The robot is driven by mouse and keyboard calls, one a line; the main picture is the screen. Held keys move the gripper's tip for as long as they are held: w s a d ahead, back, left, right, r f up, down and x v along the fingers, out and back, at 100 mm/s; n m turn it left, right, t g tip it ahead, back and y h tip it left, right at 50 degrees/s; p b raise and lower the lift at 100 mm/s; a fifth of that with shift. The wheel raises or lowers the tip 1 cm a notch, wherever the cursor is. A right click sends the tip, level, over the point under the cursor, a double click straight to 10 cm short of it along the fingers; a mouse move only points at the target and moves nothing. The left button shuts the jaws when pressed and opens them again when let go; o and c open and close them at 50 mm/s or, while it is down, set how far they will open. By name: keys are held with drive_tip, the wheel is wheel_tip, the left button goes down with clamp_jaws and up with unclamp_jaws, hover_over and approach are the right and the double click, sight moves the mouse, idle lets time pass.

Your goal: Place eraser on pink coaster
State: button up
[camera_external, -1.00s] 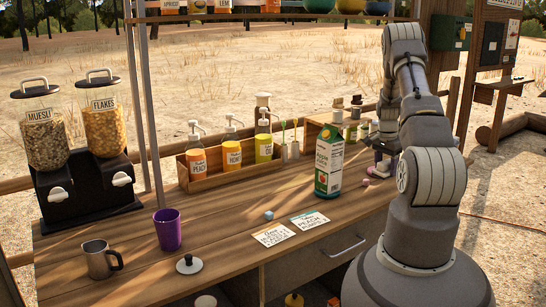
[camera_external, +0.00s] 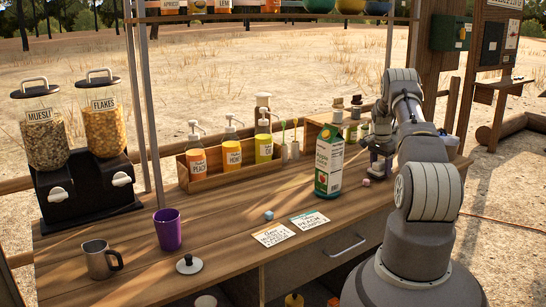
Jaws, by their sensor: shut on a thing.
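My gripper (camera_external: 379,172) is low over the right part of the wooden counter, just right of the green and white carton. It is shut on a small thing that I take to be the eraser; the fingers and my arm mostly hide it. A small pinkish block (camera_external: 365,182) lies on the counter close to the left of the gripper. I cannot make out the pink coaster; my arm covers much of that end of the counter.
The tall carton (camera_external: 328,168) stands close left of the gripper. A wooden box of small bottles (camera_external: 352,128) is behind. The counter's middle front is mostly clear.

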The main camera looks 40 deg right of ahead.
sight(379, 162)
drive_tip(key=shift+f, duration=0.1)
drive_tip(key=o, duration=1)
drive_tip(key=shift+o, duration=0.2)
wheel_tip(379, 162, up, 12)
drive_tip(key=a+p, duration=0.1)
drive_tip(key=p, duration=0.2)
drive_tip(key=shift+a, duration=0.2)
